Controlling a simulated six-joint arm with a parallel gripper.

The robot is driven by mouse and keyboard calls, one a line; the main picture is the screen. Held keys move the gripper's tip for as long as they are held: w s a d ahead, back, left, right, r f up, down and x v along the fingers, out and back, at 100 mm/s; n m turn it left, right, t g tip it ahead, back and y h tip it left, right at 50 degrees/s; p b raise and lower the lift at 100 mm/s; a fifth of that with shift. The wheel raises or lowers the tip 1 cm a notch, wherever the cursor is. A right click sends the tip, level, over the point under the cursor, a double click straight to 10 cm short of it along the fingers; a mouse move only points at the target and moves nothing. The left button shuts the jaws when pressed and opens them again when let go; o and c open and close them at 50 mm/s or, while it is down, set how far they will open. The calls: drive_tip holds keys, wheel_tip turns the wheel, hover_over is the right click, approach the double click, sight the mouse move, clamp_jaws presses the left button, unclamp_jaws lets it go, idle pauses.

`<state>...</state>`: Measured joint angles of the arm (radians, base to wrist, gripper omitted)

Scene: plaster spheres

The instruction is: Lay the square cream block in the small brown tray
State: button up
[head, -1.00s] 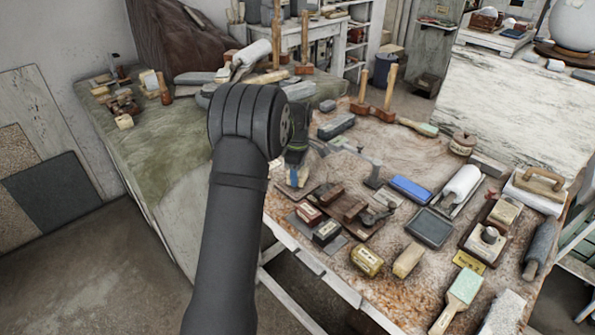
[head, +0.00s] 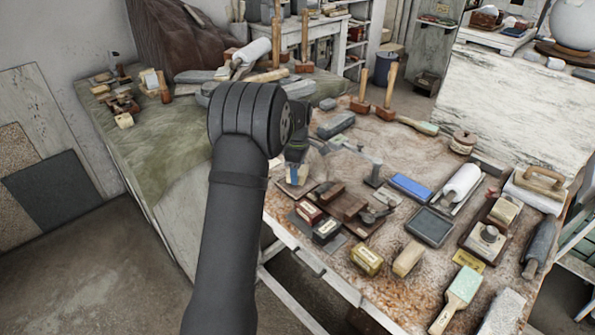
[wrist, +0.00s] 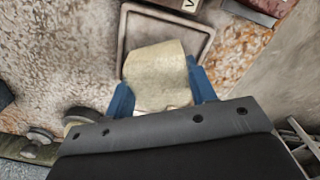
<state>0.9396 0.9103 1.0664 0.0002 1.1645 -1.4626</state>
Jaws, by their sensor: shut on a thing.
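The square cream block (wrist: 158,66) is between the blue fingers of my gripper (wrist: 163,92) in the wrist view. My gripper is shut on it. The small brown tray (wrist: 124,30) is a shallow square with a raised rim. The block overlaps the tray's inside and covers much of its near part. I cannot tell whether the block touches the tray floor. In the head view my gripper (head: 292,174) points down at the left edge of the workbench, and my arm hides part of it. The tray (head: 297,190) shows only partly under it there.
Dark blocks and plates (head: 327,230) lie close to the right of my gripper in the head view. A yellow tin (head: 367,261), a dark square tray (head: 430,227) and a blue block (head: 410,188) lie further right. The workbench's front edge is close by.

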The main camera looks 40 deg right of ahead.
drive_tip(key=shift+f, duration=0.85)
drive_tip(key=o, duration=1.3)
drive_tip(key=shift+c, duration=0.2)
drive_tip(key=shift+f, duration=0.1)
drive_tip(key=shift+r, duration=2.05)
drive_tip(key=shift+f, duration=2.05)
drive_tip(key=shift+r, duration=0.3)
